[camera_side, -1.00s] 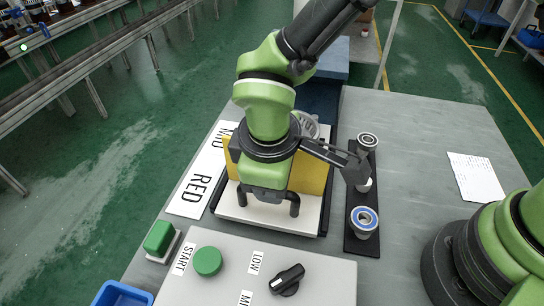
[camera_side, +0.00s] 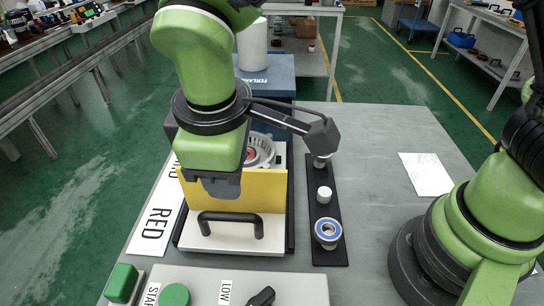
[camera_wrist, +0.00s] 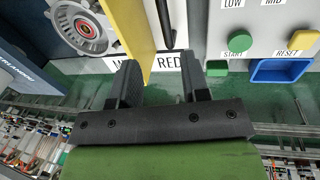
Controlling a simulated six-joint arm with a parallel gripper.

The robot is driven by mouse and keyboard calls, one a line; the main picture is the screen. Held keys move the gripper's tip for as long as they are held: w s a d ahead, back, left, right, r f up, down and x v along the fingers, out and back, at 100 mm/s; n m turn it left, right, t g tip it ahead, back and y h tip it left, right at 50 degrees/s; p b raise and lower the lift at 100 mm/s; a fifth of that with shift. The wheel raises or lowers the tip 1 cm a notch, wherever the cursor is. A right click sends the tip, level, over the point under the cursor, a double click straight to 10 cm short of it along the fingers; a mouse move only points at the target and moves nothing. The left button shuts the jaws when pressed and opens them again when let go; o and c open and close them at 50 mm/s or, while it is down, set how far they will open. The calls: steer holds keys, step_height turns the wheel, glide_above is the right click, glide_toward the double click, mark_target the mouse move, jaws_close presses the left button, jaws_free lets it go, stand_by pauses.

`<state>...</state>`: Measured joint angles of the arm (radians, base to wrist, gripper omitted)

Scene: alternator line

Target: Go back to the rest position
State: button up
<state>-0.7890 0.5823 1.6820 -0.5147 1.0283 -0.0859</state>
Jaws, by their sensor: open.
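My gripper (camera_side: 222,186) is above the white fixture base in the side view, in front of the yellow plate (camera_side: 265,192). Below it, the black handle (camera_side: 230,218) stands clear on the white base (camera_side: 215,243). In the wrist view my gripper (camera_wrist: 158,72) shows two dark fingers spread apart with nothing between them. The yellow plate (camera_wrist: 132,35) also shows there, just beyond the left finger. The alternator housing (camera_wrist: 84,28) sits left of that plate in the wrist view; in the side view the housing (camera_side: 262,152) is partly hidden behind my wrist.
A black strip (camera_side: 331,258) to the right holds a blue-ringed bearing (camera_side: 328,232), a white part (camera_side: 325,195) and another part partly hidden by my wrist camera. The control panel (camera_side: 205,290) is at the front.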

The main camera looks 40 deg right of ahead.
steer(key=s+d+r+m+t+y, duration=0.1)
steer(key=s+d+r+m+y, duration=0.2)
steer(key=d+r, duration=0.4)
steer(key=s+d+r+m+t, duration=0.2)
steer(key=d+r+m, duration=0.35)
steer(key=d, duration=0.25)
steer(key=s+d+m+t, duration=0.2)
steer(key=s+d+m, duration=0.2)
steer(key=s, duration=0.2)
steer(key=shift+s+r+t, duration=0.25)
steer(key=shift+r+t, duration=0.05)
steer(key=shift+r, duration=0.1)
